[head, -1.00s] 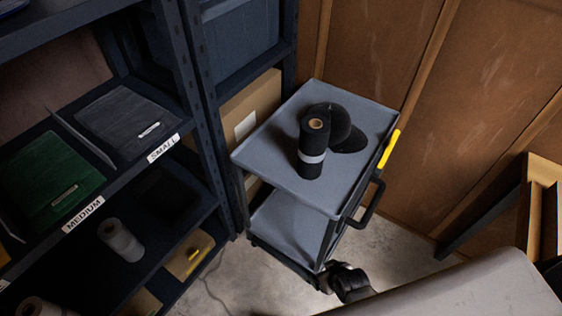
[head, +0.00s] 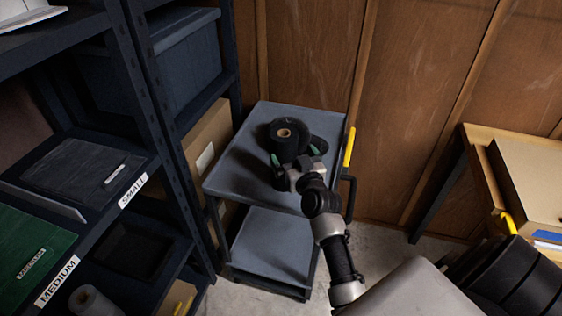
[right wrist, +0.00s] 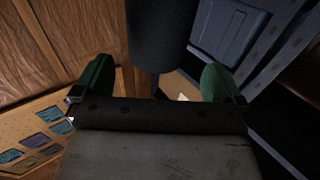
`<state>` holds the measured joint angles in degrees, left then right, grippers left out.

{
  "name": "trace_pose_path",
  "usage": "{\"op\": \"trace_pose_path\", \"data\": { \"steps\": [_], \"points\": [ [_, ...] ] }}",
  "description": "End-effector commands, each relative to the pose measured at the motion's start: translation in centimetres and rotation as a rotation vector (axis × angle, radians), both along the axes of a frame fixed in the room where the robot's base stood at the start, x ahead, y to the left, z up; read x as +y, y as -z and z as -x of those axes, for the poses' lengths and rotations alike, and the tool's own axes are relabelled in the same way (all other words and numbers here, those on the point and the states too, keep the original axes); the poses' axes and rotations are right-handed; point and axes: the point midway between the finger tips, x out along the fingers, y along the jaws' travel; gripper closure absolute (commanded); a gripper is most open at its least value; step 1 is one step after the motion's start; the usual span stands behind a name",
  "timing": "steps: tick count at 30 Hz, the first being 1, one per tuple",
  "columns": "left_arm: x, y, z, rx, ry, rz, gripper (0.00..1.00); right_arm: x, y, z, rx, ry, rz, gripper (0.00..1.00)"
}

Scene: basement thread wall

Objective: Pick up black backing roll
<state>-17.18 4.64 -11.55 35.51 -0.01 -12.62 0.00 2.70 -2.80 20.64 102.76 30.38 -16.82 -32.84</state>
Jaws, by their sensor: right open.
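The black backing roll (head: 287,133) stands upright on the top shelf of the grey cart (head: 238,165), its tan core facing up. My right gripper (head: 294,157) is at the roll's near side, with its green-tipped fingers spread to either side of it. The lower part of the roll is hidden by this gripper. In the right wrist view the dark roll (right wrist: 158,38) shows beyond and between the open green fingers (right wrist: 158,80). I cannot tell whether they touch it. My left gripper is not in view.
A dark shelving rack (head: 150,95) stands left of the cart, and a wooden bench (head: 480,180) is at the right. The cart has a yellow-gripped handle (head: 349,147). The cart top's left side is clear.

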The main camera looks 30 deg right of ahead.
Motion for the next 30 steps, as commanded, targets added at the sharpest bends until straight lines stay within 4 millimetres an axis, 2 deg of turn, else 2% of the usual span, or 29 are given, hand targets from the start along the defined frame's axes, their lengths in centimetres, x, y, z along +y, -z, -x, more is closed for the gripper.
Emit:
{"op": "trace_pose_path", "data": {
  "steps": [3,8,17,26,30],
  "points": [
    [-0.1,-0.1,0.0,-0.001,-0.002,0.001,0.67,-0.4,0.0,-1.6,0.001,0.0,0.0,0.0],
    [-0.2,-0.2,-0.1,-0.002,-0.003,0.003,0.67,-0.6,0.0,-2.6,0.002,-0.001,0.0,0.0],
    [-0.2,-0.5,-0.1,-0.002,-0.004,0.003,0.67,-1.7,0.1,-6.6,0.003,-0.002,-0.001,0.0],
    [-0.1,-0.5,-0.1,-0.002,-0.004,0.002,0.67,-1.8,0.2,-7.2,0.003,-0.002,0.0,0.0],
    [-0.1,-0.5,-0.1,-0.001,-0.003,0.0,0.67,-1.8,0.2,-7.2,0.004,-0.002,0.0,0.18]
  ]
}}
